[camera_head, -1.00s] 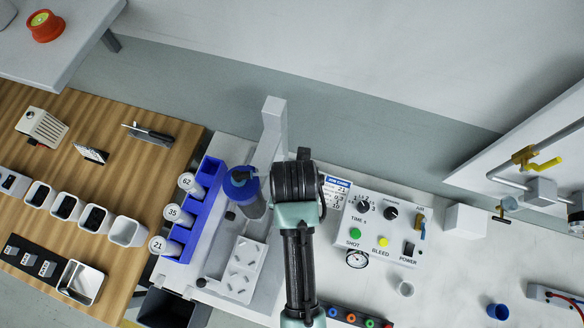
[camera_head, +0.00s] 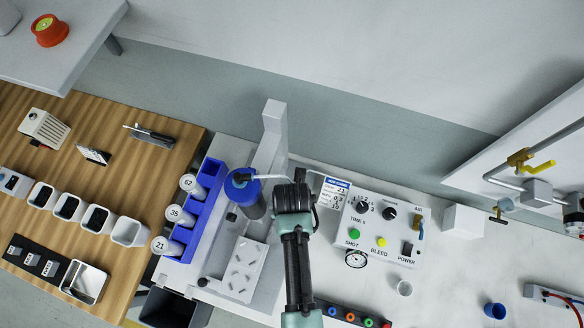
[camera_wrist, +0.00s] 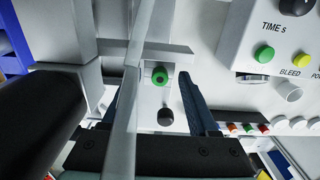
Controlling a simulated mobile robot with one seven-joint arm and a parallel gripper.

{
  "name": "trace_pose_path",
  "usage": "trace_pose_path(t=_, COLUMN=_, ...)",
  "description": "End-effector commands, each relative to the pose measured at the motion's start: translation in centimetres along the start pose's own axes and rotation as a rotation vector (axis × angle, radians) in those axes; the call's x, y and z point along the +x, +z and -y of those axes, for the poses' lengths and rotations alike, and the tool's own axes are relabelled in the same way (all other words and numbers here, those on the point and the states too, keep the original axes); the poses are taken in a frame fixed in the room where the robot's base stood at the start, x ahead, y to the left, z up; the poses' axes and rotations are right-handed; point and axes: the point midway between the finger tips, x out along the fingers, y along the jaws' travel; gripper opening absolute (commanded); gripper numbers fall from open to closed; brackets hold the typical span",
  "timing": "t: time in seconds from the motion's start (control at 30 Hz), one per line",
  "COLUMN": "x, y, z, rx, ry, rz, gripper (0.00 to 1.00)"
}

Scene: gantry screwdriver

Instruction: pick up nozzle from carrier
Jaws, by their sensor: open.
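In the wrist view, a row with red and green pieces (camera_wrist: 240,128) lies to the right of my fingers. My gripper (camera_wrist: 152,98) is open, its dark fingers apart, with nothing seen held. A green-ringed round part (camera_wrist: 160,76) and a black ball (camera_wrist: 165,117) show between the fingers. My arm hides the gripper in the head view.
A white control box (camera_head: 381,232) stands right of my arm. A blue-capped cylinder (camera_head: 246,194), a tall grey post (camera_head: 274,125) and a blue rack (camera_head: 203,215) stand left. A blue cup (camera_head: 496,310) is at the right.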

Motion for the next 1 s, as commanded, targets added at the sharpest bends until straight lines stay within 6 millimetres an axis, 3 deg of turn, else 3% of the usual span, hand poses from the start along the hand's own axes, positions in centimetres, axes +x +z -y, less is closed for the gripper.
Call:
trace_pose_path(t=0.1, x=0.0, y=0.0, z=0.0, rx=0.000, ry=0.000, rz=0.000, gripper=0.56)
trace_pose_path(t=0.4, x=-0.1, y=0.0, z=0.0, rx=0.000, ry=0.000, rz=0.000, gripper=0.02)
trace_pose_path(t=0.43, x=-0.1, y=0.0, z=0.0, rx=0.000, ry=0.000, rz=0.000, gripper=0.00)
trace_pose_path(t=0.83, x=-0.3, y=0.0, z=0.0, rx=0.000, ry=0.000, rz=0.000, gripper=0.00)
trace_pose_path(t=1.0, x=-2.0, y=0.1, z=0.0, rx=0.001, ry=0.002, rz=0.004, gripper=0.00)
